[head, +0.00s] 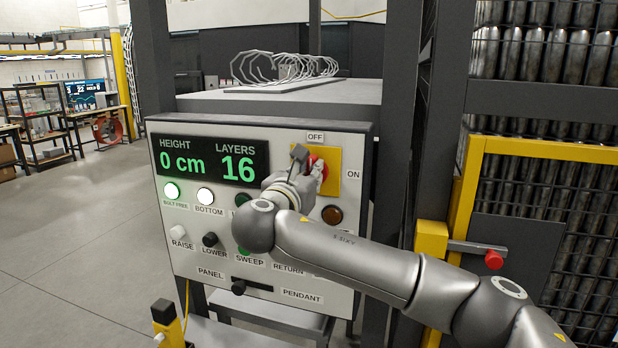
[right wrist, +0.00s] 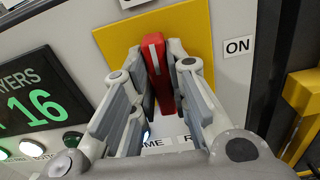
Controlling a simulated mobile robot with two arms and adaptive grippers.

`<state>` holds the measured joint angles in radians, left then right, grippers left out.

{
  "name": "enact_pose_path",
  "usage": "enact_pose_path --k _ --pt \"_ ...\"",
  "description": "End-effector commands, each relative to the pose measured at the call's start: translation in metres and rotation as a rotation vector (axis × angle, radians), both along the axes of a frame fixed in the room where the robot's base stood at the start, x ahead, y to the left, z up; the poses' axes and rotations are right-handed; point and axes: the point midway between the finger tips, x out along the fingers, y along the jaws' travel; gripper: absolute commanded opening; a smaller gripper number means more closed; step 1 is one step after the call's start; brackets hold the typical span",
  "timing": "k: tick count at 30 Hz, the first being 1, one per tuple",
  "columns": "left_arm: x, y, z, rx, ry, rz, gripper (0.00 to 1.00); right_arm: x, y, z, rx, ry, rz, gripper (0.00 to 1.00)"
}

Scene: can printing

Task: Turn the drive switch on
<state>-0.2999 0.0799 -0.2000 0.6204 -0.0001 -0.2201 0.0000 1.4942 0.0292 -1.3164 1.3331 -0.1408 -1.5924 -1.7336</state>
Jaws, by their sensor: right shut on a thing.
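The drive switch has a red handle (right wrist: 157,72) with a white stripe, set on a yellow plate (head: 328,183) at the panel's upper right. The OFF label (head: 315,137) is above the plate and the ON label (head: 354,174) is to its right. The handle's stripe points up, toward OFF. My right gripper (head: 307,160) is at the switch. In the right wrist view its two fingers (right wrist: 161,62) are shut on the red handle, one on each side. In the head view the gripper hides part of the handle. My left gripper is not in view.
The grey control panel (head: 163,230) has a display (head: 209,160) reading 0 cm and 16 layers. Lamps, buttons and a panel/pendant selector (head: 239,287) sit below it. A yellow-framed cage (head: 540,147) and a red knob (head: 493,260) stand at right. Open floor lies at left.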

Motion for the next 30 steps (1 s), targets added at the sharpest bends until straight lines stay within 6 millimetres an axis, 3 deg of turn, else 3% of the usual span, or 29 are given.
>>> enact_pose_path --k 15,30 --pt "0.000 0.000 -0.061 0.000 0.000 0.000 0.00 -0.001 -0.003 -0.007 0.409 -0.133 0.000 0.00" --pt "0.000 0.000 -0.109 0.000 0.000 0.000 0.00 -0.002 -0.005 -0.008 0.860 -0.279 0.000 0.00"
